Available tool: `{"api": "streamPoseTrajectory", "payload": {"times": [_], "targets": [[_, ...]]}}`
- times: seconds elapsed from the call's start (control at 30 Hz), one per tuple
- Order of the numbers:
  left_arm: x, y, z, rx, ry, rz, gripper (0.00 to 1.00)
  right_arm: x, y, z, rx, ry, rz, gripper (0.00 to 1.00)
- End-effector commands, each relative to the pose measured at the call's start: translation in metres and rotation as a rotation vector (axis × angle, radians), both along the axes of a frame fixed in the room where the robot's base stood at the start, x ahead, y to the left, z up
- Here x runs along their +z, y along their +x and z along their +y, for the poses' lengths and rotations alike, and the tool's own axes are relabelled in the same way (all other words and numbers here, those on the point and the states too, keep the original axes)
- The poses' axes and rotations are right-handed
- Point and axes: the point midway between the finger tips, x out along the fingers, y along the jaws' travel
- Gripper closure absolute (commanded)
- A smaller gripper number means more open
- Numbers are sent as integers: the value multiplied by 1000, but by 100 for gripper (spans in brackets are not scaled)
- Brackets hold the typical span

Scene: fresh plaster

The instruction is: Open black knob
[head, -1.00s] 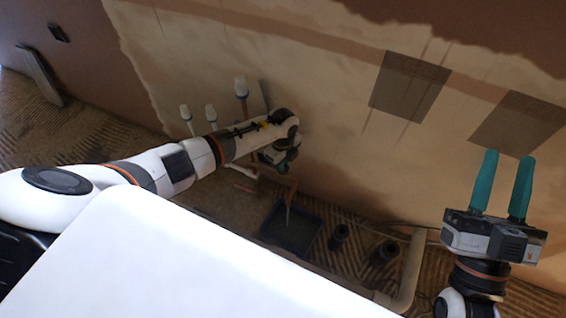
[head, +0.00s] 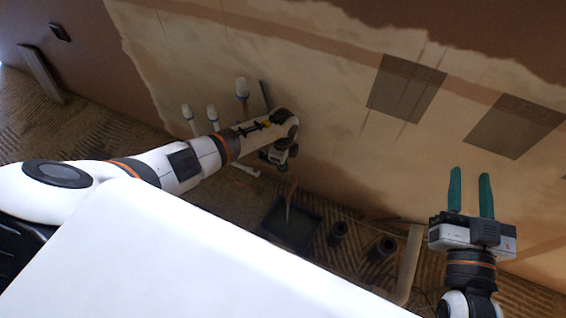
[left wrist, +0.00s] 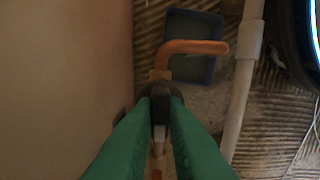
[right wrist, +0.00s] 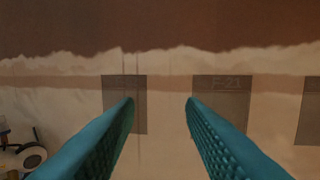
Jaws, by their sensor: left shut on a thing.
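In the left wrist view, the black knob (left wrist: 160,110) sits between the green fingers of my left gripper (left wrist: 161,92), which is shut on it. Just beyond the fingertips is an orange-brown copper pipe (left wrist: 195,47) with a bent spout and a brass-coloured fitting. In the head view my left gripper is close to the wall, mostly behind its own wrist, and the knob cannot be made out. My right gripper (head: 470,190) is open and empty, its teal fingers apart, at the right in front of the wall. They also show in the right wrist view (right wrist: 160,100).
A dark blue tray (head: 291,224) lies on the ribbed floor below the spout. Two dark pipe stubs (head: 338,232) and a pale upright pipe (head: 408,262) stand to its right. White-capped pipes (head: 241,88) are by the wall, left of the left wrist. The plastered wall has grey patches (head: 405,88).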

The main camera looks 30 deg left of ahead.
Motion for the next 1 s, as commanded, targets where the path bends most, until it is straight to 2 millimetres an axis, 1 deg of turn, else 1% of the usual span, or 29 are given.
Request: {"api": "streamPoseTrajectory", "payload": {"times": [0.1, 0.13, 0.23, 0.27, 0.5, 0.6, 0.67, 1.0], "targets": [[0, 0, 0, 2, 0, 0, 100, 0, 0, 0, 0, 0, -2, 64], [0, 0, 0, 2, 0, 0, 83, 0, 0, 0, 0, 0, -2, 64], [0, 0, 0, 1, 0, 0, 67, 0, 0, 0, 0, 1, -3, 64], [0, 0, 0, 1, 0, 0, 64, 0, 0, 0, 0, 1, -3, 64], [0, 0, 0, 0, 0, 0, 64, 0, 0, 0, 0, 0, -2, 64], [2, 0, 0, -1, 0, 0, 64, -4, 0, -1, -2, -7, 27, 64], [4, 0, 0, -1, 0, 0, 64, -9, 0, -2, -4, -17, 65, 64], [15, 0, 0, -1, 0, 0, 64, -48, -8, -10, -20, -82, 318, 64]]}}
